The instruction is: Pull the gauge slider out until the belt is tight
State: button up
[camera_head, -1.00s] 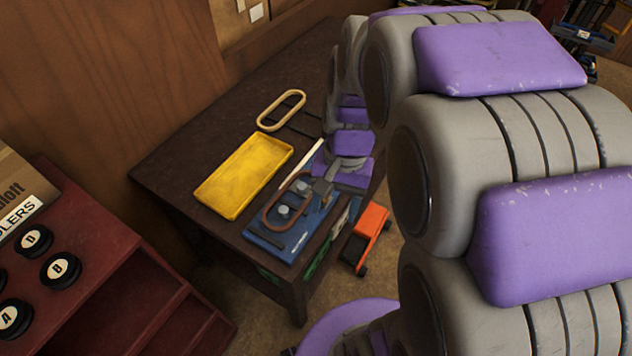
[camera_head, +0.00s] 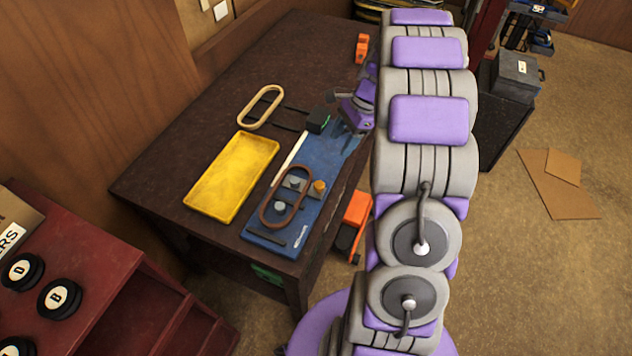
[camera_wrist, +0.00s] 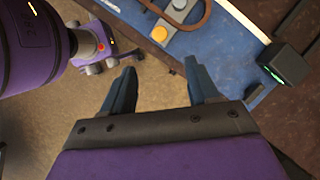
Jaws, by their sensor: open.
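The blue gauge board (camera_head: 325,158) lies along the right edge of the dark table. A brown belt loop (camera_head: 265,212) lies on its near half around grey parts, with an orange-yellow knob (camera_head: 319,186) beside it. I cannot tell which grey part is the slider, or whether the belt is tight. My gripper (camera_head: 340,98) is beyond the board's far end, apart from the belt. In the wrist view my gripper (camera_wrist: 160,80) is open and empty, its fingers near the board's edge. The belt (camera_wrist: 190,15) and knob (camera_wrist: 159,33) show at the top there.
A yellow tray (camera_head: 232,176) and a pale loop (camera_head: 246,112) lie left of the board. A small dark box (camera_head: 318,120) with a green light stands by its far end. An orange-and-black object (camera_head: 352,222) is beside the table. Open floor (camera_head: 510,270) lies right.

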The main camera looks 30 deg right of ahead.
jog(key=b, duration=0.1)
send_near(320, 184)
jog(key=b+x, duration=0.2)
jog(key=x, duration=0.5)
jog(key=shift+w+a+f, duration=0.1)
jog(key=shift+a+f, duration=0.05)
jog(key=shift+f, duration=0.8)
jog(key=shift+a+r, duration=0.1)
jog(key=shift+a, duration=0.25)
jog(key=shift+c, duration=0.2)
jog(key=shift+d, duration=0.15)
grip_shut()
